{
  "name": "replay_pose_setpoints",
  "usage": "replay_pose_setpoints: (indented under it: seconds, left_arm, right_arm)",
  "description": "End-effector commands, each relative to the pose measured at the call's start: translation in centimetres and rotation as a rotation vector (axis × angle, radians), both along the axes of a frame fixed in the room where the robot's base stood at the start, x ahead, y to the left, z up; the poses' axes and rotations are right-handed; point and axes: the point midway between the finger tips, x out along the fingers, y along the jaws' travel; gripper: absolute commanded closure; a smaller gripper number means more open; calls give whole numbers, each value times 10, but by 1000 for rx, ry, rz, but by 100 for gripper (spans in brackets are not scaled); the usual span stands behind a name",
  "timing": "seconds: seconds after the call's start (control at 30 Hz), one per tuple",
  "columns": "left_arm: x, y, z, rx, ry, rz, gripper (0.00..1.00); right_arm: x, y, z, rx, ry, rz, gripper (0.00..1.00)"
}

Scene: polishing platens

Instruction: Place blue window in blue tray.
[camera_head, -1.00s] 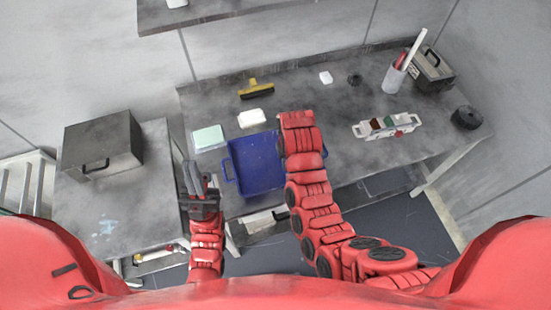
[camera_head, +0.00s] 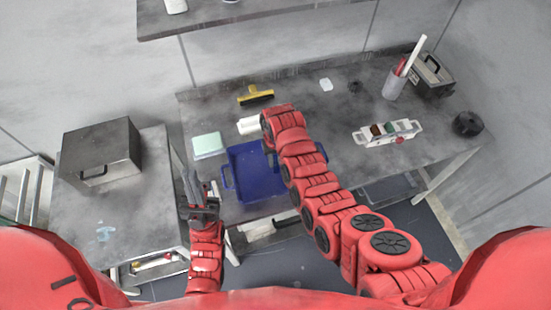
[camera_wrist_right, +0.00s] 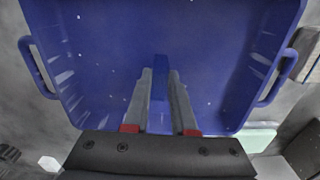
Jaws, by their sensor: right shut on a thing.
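The blue tray (camera_head: 245,165) lies on the bench in the head view, partly covered by my right arm. In the right wrist view the tray (camera_wrist_right: 95,60) fills most of the picture, with a handle on each side. My right gripper (camera_wrist_right: 160,78) is over the tray's inside, shut on the blue window (camera_wrist_right: 160,66), a narrow blue piece between the fingers. Whether the window touches the tray floor is unclear. The arm hides this gripper in the head view. My left gripper (camera_head: 192,182) is left of the tray, near the bench's front edge; its finger gap is unclear.
A pale green block (camera_head: 208,144) and a white block (camera_head: 247,125) lie behind the tray, near a yellow-handled tool (camera_head: 256,95). A white caddy (camera_head: 388,133) and a cup (camera_head: 394,83) stand to the right. A grey box (camera_head: 100,150) sits on the left table.

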Motion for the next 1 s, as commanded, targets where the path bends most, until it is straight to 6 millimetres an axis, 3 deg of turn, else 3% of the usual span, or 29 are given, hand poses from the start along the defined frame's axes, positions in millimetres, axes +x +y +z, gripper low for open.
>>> replay_pose_setpoints:
  seconds: [0.37, 0.4, 0.53, 1.0]
  left_arm:
    - [0, 0, -3, 0, 0, 0, 100]
    - [0, 0, -2, 0, 0, 0, 100]
    - [0, 0, -2, 0, 0, 0, 100]
    - [0, 0, -3, 0, 0, 0, 100]
  right_arm:
    - [0, 0, -7, 0, 0, 0, 100]
    - [0, 0, -6, 0, 0, 0, 70]
    - [0, 0, -5, 0, 1, 0, 47]
    - [1, 0, 4, 1, -3, 0, 46]
